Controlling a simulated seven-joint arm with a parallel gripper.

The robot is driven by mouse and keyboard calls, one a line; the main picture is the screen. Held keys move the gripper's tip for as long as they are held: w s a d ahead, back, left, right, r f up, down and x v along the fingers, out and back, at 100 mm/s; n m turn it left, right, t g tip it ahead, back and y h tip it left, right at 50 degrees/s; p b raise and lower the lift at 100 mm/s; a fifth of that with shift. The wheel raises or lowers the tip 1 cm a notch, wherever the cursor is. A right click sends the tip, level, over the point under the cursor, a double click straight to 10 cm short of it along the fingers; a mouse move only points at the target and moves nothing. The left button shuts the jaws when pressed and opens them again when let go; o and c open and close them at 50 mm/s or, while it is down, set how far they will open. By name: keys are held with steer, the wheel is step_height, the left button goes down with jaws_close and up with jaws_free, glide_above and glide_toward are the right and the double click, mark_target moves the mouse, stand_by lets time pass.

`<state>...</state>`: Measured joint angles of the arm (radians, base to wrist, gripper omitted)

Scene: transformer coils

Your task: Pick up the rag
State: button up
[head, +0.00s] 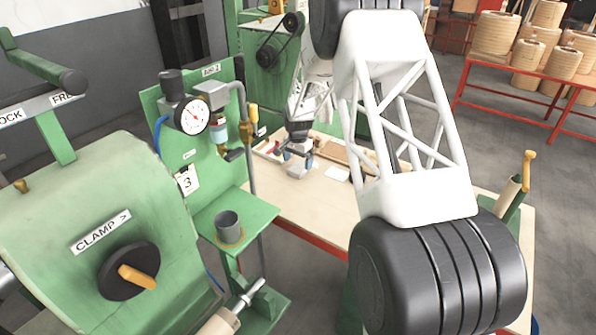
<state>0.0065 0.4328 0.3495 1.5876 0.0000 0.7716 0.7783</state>
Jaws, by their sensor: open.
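My gripper (297,160) is small and far off in the head view, pointing down over the back left part of the wooden workbench (290,205). It is open, with its fingers apart. A small pale grey patch (297,172) shows just below the fingers; it may be the rag, but it is too small and too covered by the gripper to be sure. I cannot tell whether the fingers touch it. A flat white piece (337,173) lies on the bench to the right of the gripper.
A shallow tray with small items (268,147) lies along the bench's back edge. A green machine with a gauge (193,117) and a grey cup (229,225) on its shelf stand at left. An orange-handled tool (528,170) stands at the right. Coils (495,35) sit on a red-framed table behind.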

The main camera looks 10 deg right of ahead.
mark_target(298, 167)
steer(key=shift+f, duration=1.9)
steer(key=c, duration=1.1)
steer(key=shift+o, duration=0.2)
steer(key=shift+r, duration=0.15)
steer(key=shift+r, duration=1.45)
steer(key=shift+s+r, duration=0.25)
steer(key=shift+s, duration=0.05)
steer(key=s, duration=0.5)
steer(key=s+r, duration=0.1)
steer(key=s, duration=0.9)
steer(key=shift+s+r, duration=0.15)
steer(key=shift+s, duration=0.05)
